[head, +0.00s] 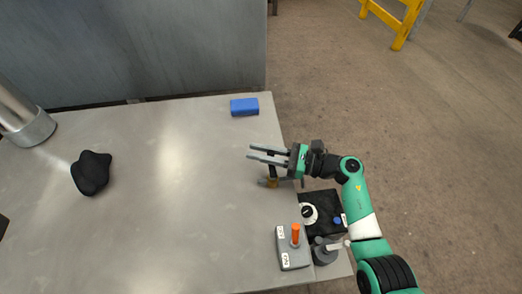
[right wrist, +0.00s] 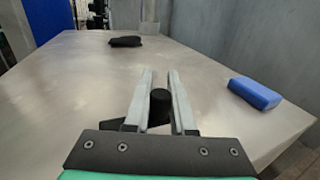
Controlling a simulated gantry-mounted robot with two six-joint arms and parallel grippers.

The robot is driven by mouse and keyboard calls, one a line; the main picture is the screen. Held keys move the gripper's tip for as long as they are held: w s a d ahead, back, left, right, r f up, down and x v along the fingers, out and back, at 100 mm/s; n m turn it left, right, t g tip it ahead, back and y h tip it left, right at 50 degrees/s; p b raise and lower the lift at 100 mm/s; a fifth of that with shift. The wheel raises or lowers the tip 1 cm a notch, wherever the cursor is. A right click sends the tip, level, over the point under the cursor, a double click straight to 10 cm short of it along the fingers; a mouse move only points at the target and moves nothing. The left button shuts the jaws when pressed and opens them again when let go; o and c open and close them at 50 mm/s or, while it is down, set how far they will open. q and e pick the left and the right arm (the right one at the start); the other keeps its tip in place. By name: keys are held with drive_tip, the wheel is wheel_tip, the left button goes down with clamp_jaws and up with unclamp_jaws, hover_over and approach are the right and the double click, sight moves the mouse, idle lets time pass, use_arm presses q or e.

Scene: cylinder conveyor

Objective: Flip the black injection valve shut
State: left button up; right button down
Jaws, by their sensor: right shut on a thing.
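The black injection valve (head: 272,167) stands near the table's right edge, with a brass-coloured base (head: 271,183) below its black handle. My right gripper (head: 251,153) reaches in from the right over the table, its two grey fingers level and pointing left. In the right wrist view the round black end of the handle (right wrist: 160,103) sits between the fingers (right wrist: 159,75), and the gripper is shut on it. The fingertips reach past the handle. The handle looks about upright. The gripper partly hides the valve in the head view. My left gripper is not in view.
A blue block (head: 244,107) lies at the table's back right. A black lumpy object (head: 91,173) lies at the left. A grey box with an orange lever (head: 295,236) and a black unit with a white ring (head: 322,199) are at the front right. The table's middle is clear.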

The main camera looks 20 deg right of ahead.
idle(0.3)
drive_tip(key=c, duration=0.8)
unclamp_jaws()
drive_tip(key=shift+o, duration=0.2)
drive_tip(key=shift+s+d, duration=0.1)
drive_tip(key=shift+d, duration=0.15)
drive_tip(key=p+v, duration=0.3)
drive_tip(key=v, duration=0.8)
